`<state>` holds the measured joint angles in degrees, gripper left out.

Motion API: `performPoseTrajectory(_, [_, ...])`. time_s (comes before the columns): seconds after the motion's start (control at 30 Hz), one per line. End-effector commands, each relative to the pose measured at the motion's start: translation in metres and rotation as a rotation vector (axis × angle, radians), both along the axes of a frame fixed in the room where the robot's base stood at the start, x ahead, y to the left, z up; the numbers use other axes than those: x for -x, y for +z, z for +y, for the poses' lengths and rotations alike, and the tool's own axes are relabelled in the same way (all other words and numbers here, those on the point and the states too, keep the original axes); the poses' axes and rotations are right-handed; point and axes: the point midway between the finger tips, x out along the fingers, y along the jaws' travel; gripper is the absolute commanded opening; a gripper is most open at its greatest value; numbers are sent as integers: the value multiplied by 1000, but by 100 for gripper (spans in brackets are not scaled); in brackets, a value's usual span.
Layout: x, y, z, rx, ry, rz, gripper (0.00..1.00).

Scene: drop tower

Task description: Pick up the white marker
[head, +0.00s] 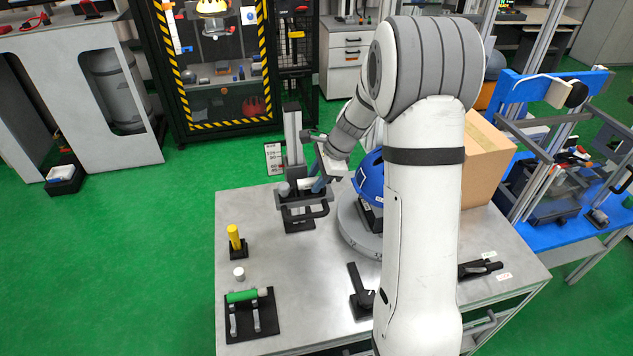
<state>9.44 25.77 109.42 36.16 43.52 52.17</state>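A small white cylinder (239,272) stands on the grey table top (285,255), left of centre, and is the only loose white piece I can make out there. I cannot tell for sure that it is the white marker. My gripper (319,176) is farther back, over the table's rear part, beside a dark upright fixture (294,150) and left of a blue helmet (370,178). It is well apart from the white cylinder. Its fingers are small and partly merged with the fixture, so their opening and anything between them are unclear.
A yellow cylinder (234,236) stands in a black base behind the white piece. A green cylinder (241,296) lies on a black cradle in front. A black lever (360,290) and a cardboard box (487,160) are to the right. Bare table lies between the cradle and lever.

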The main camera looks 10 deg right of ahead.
Motion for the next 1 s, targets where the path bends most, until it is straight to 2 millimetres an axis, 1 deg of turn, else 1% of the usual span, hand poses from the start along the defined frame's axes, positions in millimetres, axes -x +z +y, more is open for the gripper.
performPoseTrajectory(0.03, [0, 0, 0, 0, 0, 0, 31])
performPoseTrajectory(0.07, [0, 0, 0, 0, 0, 0, 28])
performPoseTrajectory(0.33, [0, 0, 1, 0, 1, 0, 6])
performPoseTrajectory(0.53, [0, 0, 1, 0, 1, 0, 5])
performPoseTrajectory(0.63, [0, 5, 1, -1, 2, -2, 5])
performPoseTrajectory(0.77, [-1, 24, 1, 1, 3, -7, 5])
performPoseTrajectory(1.0, [-1, 72, 1, 0, 2, -5, 5])
